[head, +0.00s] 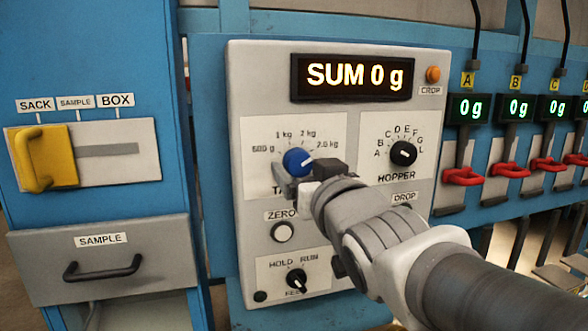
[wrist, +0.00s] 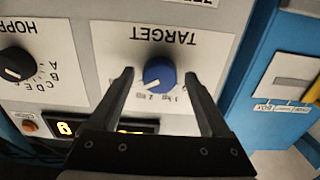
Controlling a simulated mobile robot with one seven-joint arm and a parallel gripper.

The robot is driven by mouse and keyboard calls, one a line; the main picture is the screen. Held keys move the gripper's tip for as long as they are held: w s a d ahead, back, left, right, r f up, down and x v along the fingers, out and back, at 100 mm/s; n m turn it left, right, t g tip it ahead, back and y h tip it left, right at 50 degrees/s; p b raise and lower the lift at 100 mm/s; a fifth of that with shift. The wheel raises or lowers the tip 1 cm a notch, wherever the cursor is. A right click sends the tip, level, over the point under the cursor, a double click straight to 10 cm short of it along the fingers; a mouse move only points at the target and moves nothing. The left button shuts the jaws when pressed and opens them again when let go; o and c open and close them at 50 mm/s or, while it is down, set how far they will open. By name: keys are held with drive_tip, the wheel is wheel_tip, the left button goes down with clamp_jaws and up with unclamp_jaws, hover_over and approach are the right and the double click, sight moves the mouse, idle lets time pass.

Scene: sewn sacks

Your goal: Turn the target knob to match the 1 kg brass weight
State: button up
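The blue target knob (head: 297,161) is on the grey control panel, under a dial marked from 500 g through 1 kg and 2 kg to a further mark at the right. Its white line points to the right side of that dial in the head view. The wrist view shows the knob (wrist: 159,74) upside down, with its white line toward the lower left. My gripper (head: 306,178) is at the knob. In the wrist view my gripper (wrist: 160,76) is open, one finger on each side of the knob, with visible gaps. No brass weight is in view.
The display (head: 352,77) reads SUM 0 g. The black hopper knob (head: 403,153) is right of my gripper; the zero button (head: 283,231) and the hold/run knob (head: 296,279) are below. A yellow slider handle (head: 42,160) is at the left, red levers (head: 462,176) at the right.

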clamp_jaws()
drive_tip(key=shift+f+n+b, duration=0.1)
drive_tip(key=shift+n+b, duration=0.2)
drive_tip(key=shift+b, duration=0.1)
drive_tip(key=n+b, duration=0.2)
drive_tip(key=b, duration=0.1)
drive_tip(key=shift+f+n, duration=0.1)
drive_tip(key=shift+n, duration=0.2)
drive_tip(key=n+b, duration=0.3)
drive_tip(key=n, duration=0.1)
drive_tip(key=shift+n, duration=0.3)
drive_tip(key=n+b, duration=0.1)
drive_tip(key=n, duration=0.3)
drive_tip(key=shift+d+r+b, duration=0.1)
drive_tip(key=shift+r+b, duration=0.1)
drive_tip(key=shift+b, duration=0.15)
drive_tip(key=shift+n+b, duration=0.3)
drive_tip(key=shift+n, duration=1.5)
drive_tip(key=shift+r+n, duration=0.1)
drive_tip(key=shift+n, duration=0.2)
